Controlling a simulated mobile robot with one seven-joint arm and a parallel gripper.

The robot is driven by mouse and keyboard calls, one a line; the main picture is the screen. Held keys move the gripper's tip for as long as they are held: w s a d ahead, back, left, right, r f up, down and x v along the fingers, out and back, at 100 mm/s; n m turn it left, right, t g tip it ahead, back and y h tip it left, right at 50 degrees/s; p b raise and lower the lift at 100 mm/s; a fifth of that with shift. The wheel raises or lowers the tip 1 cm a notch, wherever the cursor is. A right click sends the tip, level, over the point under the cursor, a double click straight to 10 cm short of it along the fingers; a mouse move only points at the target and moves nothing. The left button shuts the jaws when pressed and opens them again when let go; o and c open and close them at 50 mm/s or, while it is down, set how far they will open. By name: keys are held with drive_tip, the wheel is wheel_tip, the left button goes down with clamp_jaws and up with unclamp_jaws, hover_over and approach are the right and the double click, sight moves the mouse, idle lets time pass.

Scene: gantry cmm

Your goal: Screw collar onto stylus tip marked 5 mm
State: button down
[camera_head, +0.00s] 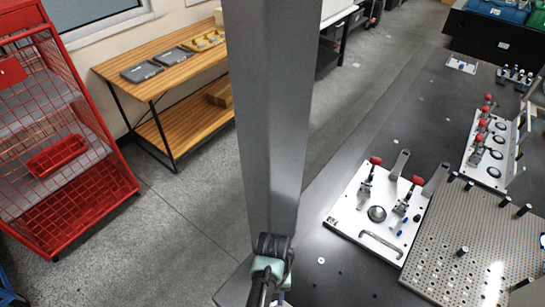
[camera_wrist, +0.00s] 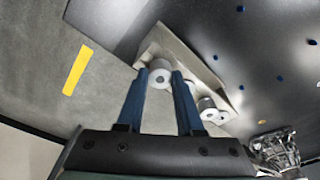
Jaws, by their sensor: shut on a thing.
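In the wrist view, my gripper (camera_wrist: 160,74) has its two blue fingers on either side of a pale round collar-like piece (camera_wrist: 160,80) and is shut on it. The piece is at a light grey angled holder (camera_wrist: 188,58); I cannot tell whether it touches the holder or a tip. Another pale round piece with a dark centre (camera_wrist: 213,114) sits on the same holder to the right. No 5 mm marking is readable, and I cannot tell which stylus tip is which. In the head view, my wrist is at the bottom centre and the fingers are hardly visible.
A white fixture plate with red-handled clamps (camera_head: 345,222) lies on the dark table (camera_head: 375,130). A perforated plate with pegs (camera_head: 480,245) is to its right. Another clamp fixture (camera_head: 487,172) stands behind. A wooden bench (camera_head: 150,68) and red cage cart (camera_head: 125,185) are at left.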

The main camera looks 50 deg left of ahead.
drive_tip(key=shift+c, duration=2.3)
unclamp_jaws()
drive_tip(key=shift+s+d+f, duration=0.1)
drive_tip(key=shift+s+f, duration=0.05)
drive_tip(key=shift+s, duration=0.25)
drive_tip(key=shift+w, duration=0.1)
drive_tip(key=shift+w+r, duration=0.1)
drive_tip(key=shift+r, duration=0.15)
drive_tip(key=shift+w+a+r, duration=0.1)
drive_tip(key=shift+a+r, duration=0.05)
drive_tip(key=shift+r, duration=1)
drive_tip(key=shift+w+a+r, duration=0.1)
drive_tip(key=shift+a+r, duration=0.1)
drive_tip(key=shift+r, duration=1)
drive_tip(key=shift+w+a+r, duration=0.1)
drive_tip(key=shift+a+r, duration=0.05)
drive_tip(key=shift+r, duration=1)
